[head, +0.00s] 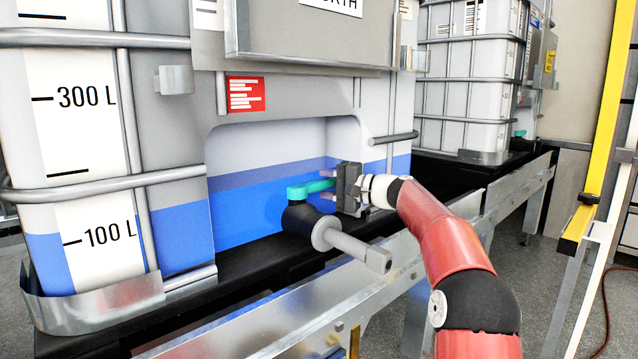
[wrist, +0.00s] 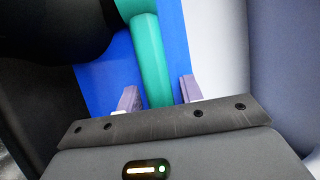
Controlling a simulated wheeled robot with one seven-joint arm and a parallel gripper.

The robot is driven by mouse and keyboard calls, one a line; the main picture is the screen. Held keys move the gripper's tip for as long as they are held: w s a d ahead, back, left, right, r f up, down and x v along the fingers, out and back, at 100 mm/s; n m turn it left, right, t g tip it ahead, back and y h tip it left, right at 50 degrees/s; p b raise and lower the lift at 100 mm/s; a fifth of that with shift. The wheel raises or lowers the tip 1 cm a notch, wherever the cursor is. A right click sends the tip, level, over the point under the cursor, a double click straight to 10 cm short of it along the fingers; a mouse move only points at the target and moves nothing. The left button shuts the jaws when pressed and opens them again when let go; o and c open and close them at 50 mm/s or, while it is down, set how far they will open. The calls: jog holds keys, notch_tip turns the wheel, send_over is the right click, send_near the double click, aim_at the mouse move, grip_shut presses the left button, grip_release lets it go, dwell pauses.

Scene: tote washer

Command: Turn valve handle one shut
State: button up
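The teal valve handle (head: 308,188) sits on top of the black valve body (head: 297,219) in the recess of the near tank. In the head view it points right, toward my gripper (head: 326,185). In the wrist view the handle (wrist: 152,62) runs down between the two purple fingers of my gripper (wrist: 158,84). The fingers stand open on either side of it, with a visible gap at the right finger. The handle's near end is hidden behind the gripper's dark front edge.
A grey outlet pipe (head: 350,249) sticks out from the valve below my gripper. A cage bar (head: 392,137) is just above right. The near tank (head: 165,130) stands on a black and metal ledge. A second tank (head: 465,85) is behind right; a yellow post (head: 602,120) stands far right.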

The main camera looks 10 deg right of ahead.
aim_at(331, 185)
jog(key=shift+o, duration=0.5)
jog(key=shift+d, duration=0.1)
jog(key=b+v, duration=0.1)
jog(key=v, duration=0.6)
jog(key=shift+s+d+f, duration=0.1)
jog(key=shift+s+d, duration=0.1)
jog(key=shift+d, duration=0.1)
